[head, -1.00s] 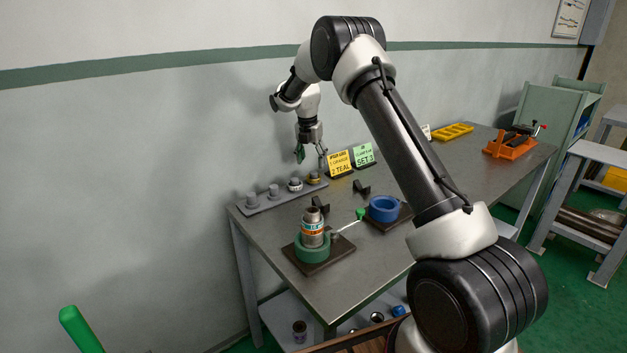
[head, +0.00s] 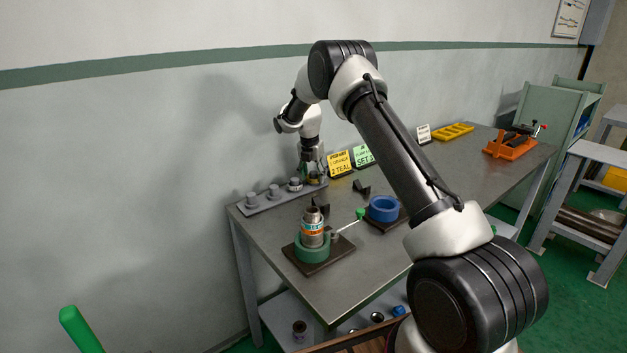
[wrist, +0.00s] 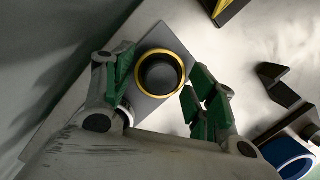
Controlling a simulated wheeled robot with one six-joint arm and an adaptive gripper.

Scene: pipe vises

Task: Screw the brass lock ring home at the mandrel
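The brass lock ring (wrist: 138,76) shows in the wrist view as a thin gold rim around a dark round post on a grey rack. My gripper (wrist: 160,84) is open, with its green-padded fingers on either side of the ring and a gap visible on both sides. In the head view my gripper (head: 311,174) points down at the right end of the grey rack (head: 262,206) and mostly hides the ring. I cannot tell which post is the mandrel. A labelled metal pipe (head: 312,230) stands upright in a green vise (head: 312,250).
A green-knobbed handle (head: 360,213) sticks out from the green vise. A blue vise (head: 383,209) stands to its right. Yellow (head: 340,163) and green (head: 363,155) signs stand close to my gripper. Dark brackets (head: 361,188) stand in front. The orange tool holder (head: 510,147) is far right.

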